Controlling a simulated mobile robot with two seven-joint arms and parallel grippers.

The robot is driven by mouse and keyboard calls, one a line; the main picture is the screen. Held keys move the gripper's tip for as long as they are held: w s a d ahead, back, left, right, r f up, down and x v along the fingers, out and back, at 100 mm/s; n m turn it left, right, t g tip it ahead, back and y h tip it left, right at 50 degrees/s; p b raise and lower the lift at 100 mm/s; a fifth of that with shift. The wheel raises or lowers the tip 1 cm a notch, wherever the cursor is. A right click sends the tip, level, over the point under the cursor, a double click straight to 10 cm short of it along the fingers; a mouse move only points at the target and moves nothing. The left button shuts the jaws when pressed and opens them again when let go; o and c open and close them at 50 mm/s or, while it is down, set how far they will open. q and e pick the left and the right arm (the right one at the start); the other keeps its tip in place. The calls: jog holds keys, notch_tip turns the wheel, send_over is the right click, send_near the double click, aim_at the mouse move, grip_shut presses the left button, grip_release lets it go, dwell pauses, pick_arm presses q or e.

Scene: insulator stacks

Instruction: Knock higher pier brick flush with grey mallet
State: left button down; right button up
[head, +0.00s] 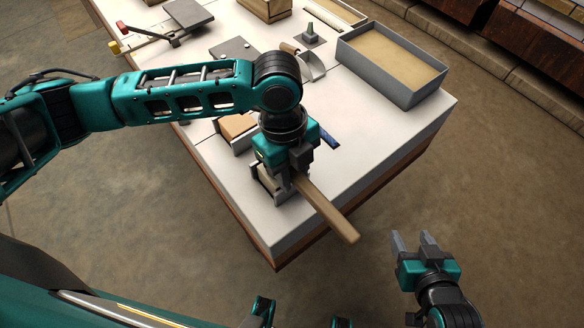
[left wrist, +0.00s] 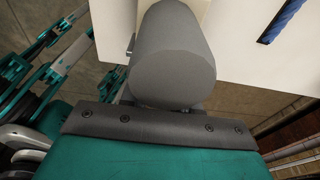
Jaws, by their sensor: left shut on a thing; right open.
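My left gripper (head: 296,172) is shut on the grey mallet over the table's near end. The mallet's wooden handle (head: 332,213) sticks out past the table edge, and its grey cylindrical head (left wrist: 172,55) fills the middle of the left wrist view. A tan brick (head: 236,126) sits in a grey holder left of the gripper. A paler block (head: 268,182) between grey plates lies just below the gripper, partly hidden. I cannot tell which stands higher, or whether the mallet touches either. My right gripper (head: 416,244) is open and empty, off the table over the floor.
A grey tray of sand-coloured fill (head: 392,90) stands at the table's right edge. A scoop (head: 312,66), a small green cone (head: 310,30) and a blue bar (head: 329,138) lie nearby. The white table (head: 365,140) is clear at front right.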

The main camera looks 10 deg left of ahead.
pick_arm(q)
jog(key=shift+s+f, duration=0.15)
jog(key=shift+f, duration=0.05)
jog(key=r+p, duration=0.5)
jog(key=p, duration=0.1)
jog(key=shift+w+r, duration=0.15)
jog(key=shift+w, duration=0.05)
jog(key=shift+r, duration=1)
notch_tip(320, 180, up, 8)
dwell(0.9)
dwell(0.5)
jog(key=w+a+r+n+t, duration=0.1)
jog(key=w+a+n, duration=0.2)
jog(key=n, duration=0.9)
jog(key=w+a+n+t+y, duration=0.1)
jog(key=w+a+n, duration=0.3)
jog(key=a+n, duration=0.4)
jog(key=n, duration=0.5)
jog(key=shift+a+r+n+t, duration=0.25)
jog(key=shift+r+n+t, duration=0.05)
jog(key=shift+r+t, duration=0.1)
